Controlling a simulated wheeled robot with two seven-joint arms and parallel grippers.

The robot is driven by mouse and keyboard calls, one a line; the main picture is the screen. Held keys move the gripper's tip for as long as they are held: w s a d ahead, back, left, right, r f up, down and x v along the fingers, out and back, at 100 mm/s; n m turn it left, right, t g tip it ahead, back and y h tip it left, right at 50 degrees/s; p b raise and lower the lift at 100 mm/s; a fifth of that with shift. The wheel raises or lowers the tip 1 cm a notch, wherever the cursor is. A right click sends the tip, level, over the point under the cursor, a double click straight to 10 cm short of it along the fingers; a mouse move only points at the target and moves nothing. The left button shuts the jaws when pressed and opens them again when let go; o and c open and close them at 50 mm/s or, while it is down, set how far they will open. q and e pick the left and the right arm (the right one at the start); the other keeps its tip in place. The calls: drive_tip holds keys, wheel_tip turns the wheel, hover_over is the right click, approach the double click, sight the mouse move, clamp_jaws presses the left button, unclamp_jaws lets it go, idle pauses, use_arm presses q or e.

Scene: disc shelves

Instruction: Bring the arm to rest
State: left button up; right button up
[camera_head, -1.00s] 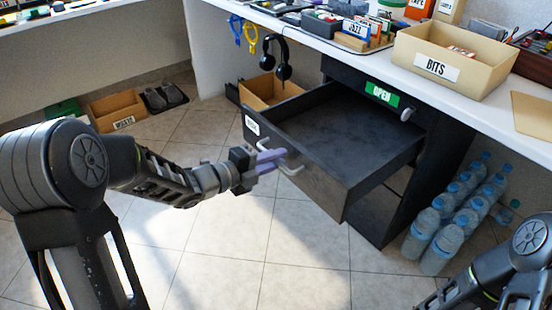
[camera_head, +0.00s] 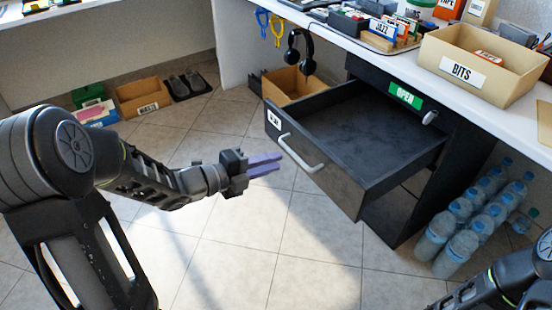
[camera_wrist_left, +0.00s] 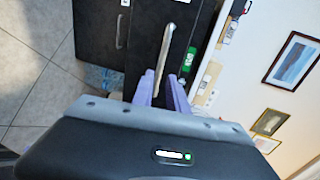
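My left gripper (camera_head: 280,163) has two purple fingers with a gap between them. It is open and empty, just left of the drawer handle (camera_head: 300,152) and apart from it. In the left wrist view, the fingers (camera_wrist_left: 161,82) point toward the pale handle (camera_wrist_left: 164,57), with no visible grip on it. The dark drawer (camera_head: 345,185) is pulled out, and its visible inside is empty. My right arm shows only in the lower right corner; its gripper is out of view.
A white desk (camera_head: 375,58) runs above the drawer, with a BITS box (camera_head: 462,73) on it. Headphones (camera_head: 300,50) hang from its edge. Several water bottles (camera_head: 455,250) stand on the floor at right. The tiled floor (camera_head: 235,245) below my left gripper is clear.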

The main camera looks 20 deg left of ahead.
idle(0.4)
